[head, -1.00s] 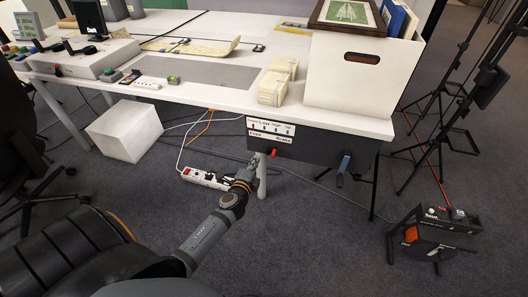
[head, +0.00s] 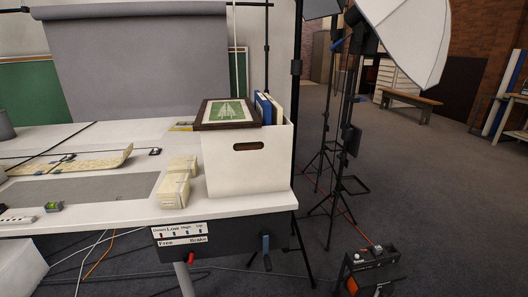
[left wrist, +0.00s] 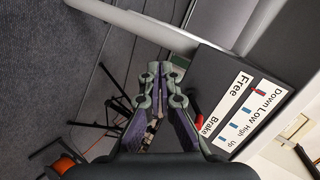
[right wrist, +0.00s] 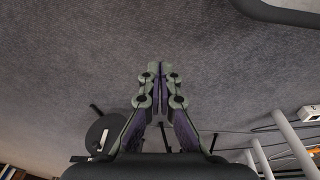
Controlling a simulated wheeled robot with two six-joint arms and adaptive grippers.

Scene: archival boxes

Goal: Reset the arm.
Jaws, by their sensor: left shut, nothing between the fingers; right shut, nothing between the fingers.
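My left gripper (left wrist: 161,84) shows in the left wrist view, shut and empty. It is near the table's dark control panel (left wrist: 228,90), whose labels read Down, Low, High, Up, Free and Brake. A red lever (left wrist: 199,122) is just right of the fingers; I cannot tell the exact gap. My right gripper (right wrist: 160,85) is shut and empty above the grey carpet in the right wrist view. Neither gripper shows in the head view.
Light stands (head: 335,160) and an orange cable reel (head: 370,272) stand right. Carpet is open at far right.

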